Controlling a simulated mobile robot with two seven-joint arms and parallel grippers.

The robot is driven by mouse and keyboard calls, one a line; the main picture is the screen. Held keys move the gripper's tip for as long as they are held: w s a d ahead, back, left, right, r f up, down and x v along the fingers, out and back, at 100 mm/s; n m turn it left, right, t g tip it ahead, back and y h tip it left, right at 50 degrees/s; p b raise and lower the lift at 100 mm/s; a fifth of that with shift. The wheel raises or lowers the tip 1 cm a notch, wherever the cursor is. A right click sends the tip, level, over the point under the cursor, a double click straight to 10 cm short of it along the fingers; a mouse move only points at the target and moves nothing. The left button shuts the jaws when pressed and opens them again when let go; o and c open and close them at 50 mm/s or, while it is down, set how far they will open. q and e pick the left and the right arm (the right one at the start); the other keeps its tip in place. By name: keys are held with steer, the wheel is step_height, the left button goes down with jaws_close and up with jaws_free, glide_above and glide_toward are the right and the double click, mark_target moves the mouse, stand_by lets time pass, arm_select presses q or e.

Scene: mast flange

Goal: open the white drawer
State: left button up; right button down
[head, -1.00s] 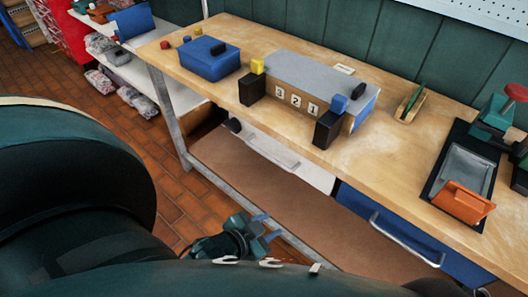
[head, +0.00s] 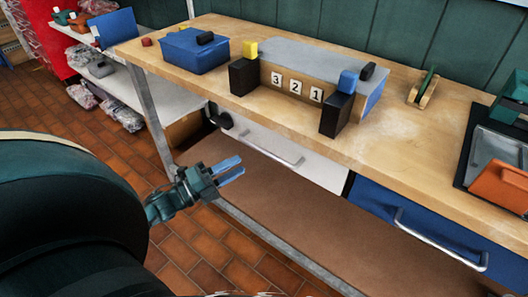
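The white drawer (head: 322,168) sits under the wooden bench top, left of a blue drawer. Its front looks flush with the bench, so it appears shut. Its grey bar handle (head: 272,154) runs along the front. My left gripper (head: 242,167) is in front of the bench, left of and a little below the handle in the picture. Its two blue fingers are apart with nothing between them, and it does not appear to touch the handle. My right gripper is not in view.
The blue drawer (head: 410,215) has its own bar handle (head: 438,242). A brown lower shelf (head: 290,215) and a grey bench leg (head: 150,115) are near my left gripper. The bench top (head: 400,130) carries a blue box (head: 192,55), black blocks and an orange piece (head: 498,185).

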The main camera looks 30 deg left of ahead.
mark_target(264, 150)
arm_select(q)
steer(key=x, duration=0.9)
steer(key=shift+w, duration=0.25)
steer(key=shift+c, duration=0.2)
jaws_close()
